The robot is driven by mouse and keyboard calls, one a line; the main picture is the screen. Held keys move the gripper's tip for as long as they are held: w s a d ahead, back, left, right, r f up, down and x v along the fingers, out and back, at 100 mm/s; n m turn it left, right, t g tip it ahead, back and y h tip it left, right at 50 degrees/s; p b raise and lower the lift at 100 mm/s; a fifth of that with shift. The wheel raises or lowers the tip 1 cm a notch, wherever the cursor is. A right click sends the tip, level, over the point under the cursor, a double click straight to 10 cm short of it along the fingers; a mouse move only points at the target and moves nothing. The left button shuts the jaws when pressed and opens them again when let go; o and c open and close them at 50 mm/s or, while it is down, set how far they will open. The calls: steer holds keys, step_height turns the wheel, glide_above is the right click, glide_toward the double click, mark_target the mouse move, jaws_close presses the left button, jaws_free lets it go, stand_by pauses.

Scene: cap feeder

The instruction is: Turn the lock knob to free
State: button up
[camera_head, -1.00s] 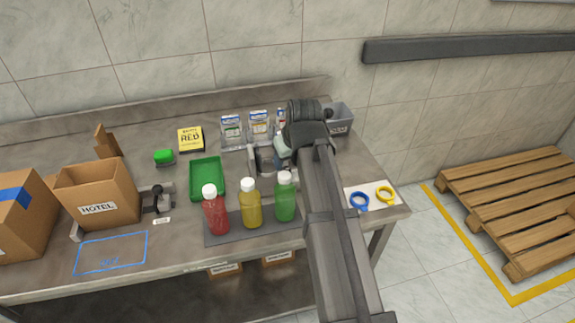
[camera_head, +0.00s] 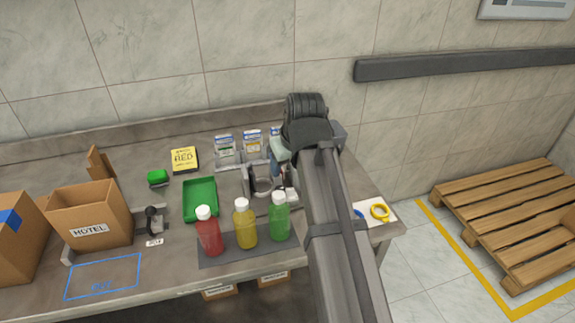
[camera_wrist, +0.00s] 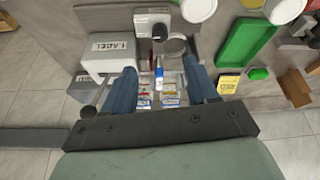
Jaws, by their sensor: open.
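In the wrist view, a round black knob (camera_wrist: 159,31) sits on the face of a pale grey block (camera_wrist: 152,16), with a grey ring beside it. I take it for the lock knob; its setting cannot be read. My gripper (camera_wrist: 165,64) is open, its two blue-grey fingers apart and nothing held between them. The knob lies beyond the fingertips, roughly between their lines, with no contact visible. In the head view, the grey feeder fixture (camera_head: 262,182) stands behind the bottles. My arm hides most of my gripper and part of the fixture; the knob cannot be made out there.
Red (camera_head: 209,234), yellow (camera_head: 245,226) and green (camera_head: 279,218) bottles stand in front of the fixture. A green tray (camera_head: 200,200) lies left. A box marked LABEL (camera_wrist: 108,48) is close to one finger. Packets (camera_head: 224,148) stand behind.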

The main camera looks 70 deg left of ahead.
mark_target(281, 187)
steer(key=shift+n+g, duration=0.3)
steer(key=shift+n, duration=0.2)
steer(key=x, duration=1.3)
steer(key=shift+w+a+f, duration=0.1)
steer(key=shift+w+f, duration=0.25)
steer(key=shift+f, duration=0.05)
